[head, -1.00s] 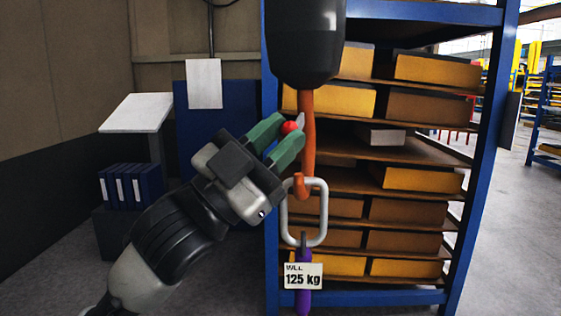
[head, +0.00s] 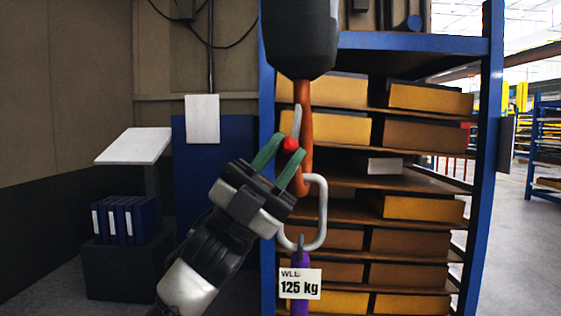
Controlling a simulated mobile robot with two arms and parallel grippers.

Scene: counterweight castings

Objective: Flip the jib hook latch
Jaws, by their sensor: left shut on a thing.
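An orange jib hook (head: 305,125) hangs under a dark hook block (head: 299,38) in the middle of the head view. A pale metal latch (head: 297,119) stands nearly upright along the left of its shank, with a red knob (head: 289,144) at its lower end. My left gripper (head: 290,146) is shut on the red knob, one green finger on each side. The finger on the right partly covers the hook's lower part, so I cannot tell how the latch meets the hook tip. My right gripper is not in view.
A white ring (head: 322,214) hangs from the hook, just right of my left gripper. A purple strap (head: 300,257) with a 125 kg tag (head: 300,284) hangs below it. A blue rack (head: 485,180) with yellow boxes stands behind.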

